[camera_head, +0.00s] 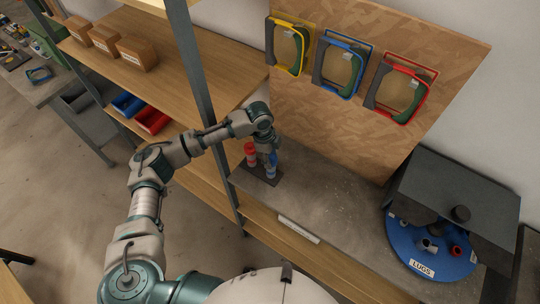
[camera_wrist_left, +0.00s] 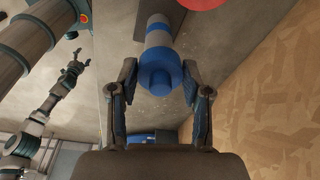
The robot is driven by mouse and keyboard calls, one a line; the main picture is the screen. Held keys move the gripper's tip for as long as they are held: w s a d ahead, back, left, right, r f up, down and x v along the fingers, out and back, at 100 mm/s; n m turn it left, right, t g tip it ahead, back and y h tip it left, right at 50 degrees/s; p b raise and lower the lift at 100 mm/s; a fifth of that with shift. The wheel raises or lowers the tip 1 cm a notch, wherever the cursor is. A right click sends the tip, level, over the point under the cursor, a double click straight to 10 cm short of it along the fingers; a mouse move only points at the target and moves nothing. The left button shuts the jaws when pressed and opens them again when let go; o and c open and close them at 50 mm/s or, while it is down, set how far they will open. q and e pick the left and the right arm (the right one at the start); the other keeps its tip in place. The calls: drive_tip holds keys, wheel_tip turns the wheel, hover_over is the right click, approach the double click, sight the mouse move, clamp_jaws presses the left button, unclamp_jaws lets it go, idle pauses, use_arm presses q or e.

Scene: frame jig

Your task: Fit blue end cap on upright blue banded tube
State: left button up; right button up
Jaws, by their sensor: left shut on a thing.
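My left gripper (camera_head: 270,157) reaches down from above over the blue banded tube (camera_head: 271,172) on the bench. In the left wrist view my left gripper (camera_wrist_left: 160,80) has a finger on each side of the blue end cap (camera_wrist_left: 158,78) and is shut on it. The cap is in line with the grey and blue banded tube (camera_wrist_left: 158,33), at its near end. Whether it is fully seated cannot be told. The tube stands upright on a dark base plate (camera_head: 264,178). My right gripper (camera_wrist_left: 77,65) shows small in the left wrist view, empty with its fingers apart.
A red tube (camera_head: 251,154) stands close beside the blue one on the same plate. A wooden board (camera_head: 350,130) with yellow, blue and red frames rises behind. A shelf post (camera_head: 203,90) is at left. A blue turntable (camera_head: 432,262) sits right; the bench between is clear.

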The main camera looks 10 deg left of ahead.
use_arm(q)
drive_tip(key=shift+f, duration=0.1)
drive_tip(key=o, duration=0.8)
